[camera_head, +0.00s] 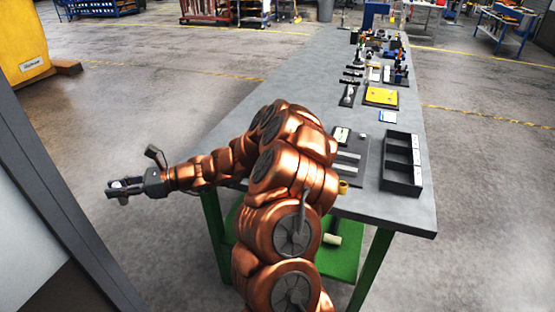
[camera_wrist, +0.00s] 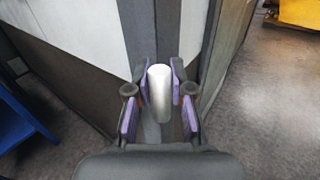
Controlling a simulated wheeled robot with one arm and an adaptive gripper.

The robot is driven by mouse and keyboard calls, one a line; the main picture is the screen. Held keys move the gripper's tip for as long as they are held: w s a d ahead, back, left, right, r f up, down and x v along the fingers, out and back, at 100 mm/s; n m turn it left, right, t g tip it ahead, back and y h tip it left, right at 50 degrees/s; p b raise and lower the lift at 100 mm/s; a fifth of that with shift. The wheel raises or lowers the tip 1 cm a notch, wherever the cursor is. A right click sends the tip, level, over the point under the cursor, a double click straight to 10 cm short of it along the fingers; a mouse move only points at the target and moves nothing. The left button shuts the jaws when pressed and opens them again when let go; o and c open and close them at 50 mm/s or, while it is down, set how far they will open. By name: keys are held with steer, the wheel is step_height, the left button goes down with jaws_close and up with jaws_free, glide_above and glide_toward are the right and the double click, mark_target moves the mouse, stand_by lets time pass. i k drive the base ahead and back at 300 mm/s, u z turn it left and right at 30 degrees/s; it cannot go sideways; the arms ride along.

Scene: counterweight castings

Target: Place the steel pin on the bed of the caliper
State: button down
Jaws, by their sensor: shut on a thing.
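My gripper (camera_head: 118,189) is stretched out to the left, clear of the table and over the floor in the head view. In the wrist view my gripper (camera_wrist: 161,82) has its purple-padded fingers shut on the steel pin (camera_wrist: 160,92), a smooth, pale silver cylinder with a rounded end. The pin sits between the two pads, pointing away from the wrist. In the head view it is too small to make out clearly. I cannot tell for certain which item on the table is the caliper; the small things there are hard to identify.
The long grey table (camera_head: 408,213) bears a black compartment tray (camera_head: 402,183), a dark plate with pale strips (camera_head: 347,168), a yellow plate (camera_head: 381,97) and several small devices farther back. A grey panel (camera_head: 40,170) stands close to my gripper on the left.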

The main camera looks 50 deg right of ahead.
mark_target(347, 168)
steer(key=i, duration=0.9)
steer(key=z, duration=2.2)
